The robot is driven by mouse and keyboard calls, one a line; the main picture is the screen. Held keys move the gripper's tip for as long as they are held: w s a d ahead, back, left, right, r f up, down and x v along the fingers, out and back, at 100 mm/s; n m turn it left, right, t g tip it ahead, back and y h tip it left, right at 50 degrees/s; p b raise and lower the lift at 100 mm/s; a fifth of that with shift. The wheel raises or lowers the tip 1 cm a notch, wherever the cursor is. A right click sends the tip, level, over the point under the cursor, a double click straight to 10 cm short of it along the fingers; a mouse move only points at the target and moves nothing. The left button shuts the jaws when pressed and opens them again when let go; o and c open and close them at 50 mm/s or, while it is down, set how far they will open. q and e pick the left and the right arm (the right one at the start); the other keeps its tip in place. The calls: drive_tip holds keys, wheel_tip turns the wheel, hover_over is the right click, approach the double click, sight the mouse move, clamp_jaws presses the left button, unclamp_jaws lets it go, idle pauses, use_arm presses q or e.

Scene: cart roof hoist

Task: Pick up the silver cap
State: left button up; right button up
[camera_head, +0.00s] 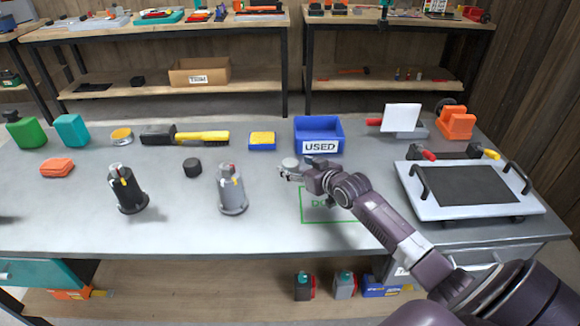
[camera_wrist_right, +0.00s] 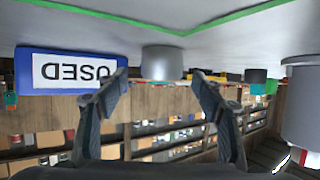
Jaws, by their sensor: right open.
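The silver cap (camera_head: 290,163) stands on the grey workbench, in front of the blue USED bin (camera_head: 318,136) and slightly to its left. My right gripper (camera_head: 289,172) is low over the bench, its fingers pointing left at the cap and partly hiding it. In the right wrist view, which is upside down, the cap (camera_wrist_right: 162,62) shows between the two spread fingertips (camera_wrist_right: 158,78), just beyond them. The fingers are open with nothing held; contact with the cap cannot be made out. My left gripper is in neither view.
A grey cylinder device (camera_head: 231,190) stands left of my gripper, a black one (camera_head: 127,190) farther left. A black cap (camera_head: 192,167) lies between them. A green-outlined area (camera_head: 310,219) lies under my right arm. A white tray with handles (camera_head: 415,191) is at right.

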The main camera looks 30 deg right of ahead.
sight(292, 164)
drive_tip(key=x, duration=0.3)
drive_tip(key=shift+w+a, duration=0.15)
drive_tip(key=shift+w, duration=0.05)
drive_tip(key=shift+w+f, duration=0.15)
drive_tip(key=shift+w, duration=0.15)
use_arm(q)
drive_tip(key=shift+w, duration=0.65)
use_arm(e)
drive_tip(key=c, duration=1.2)
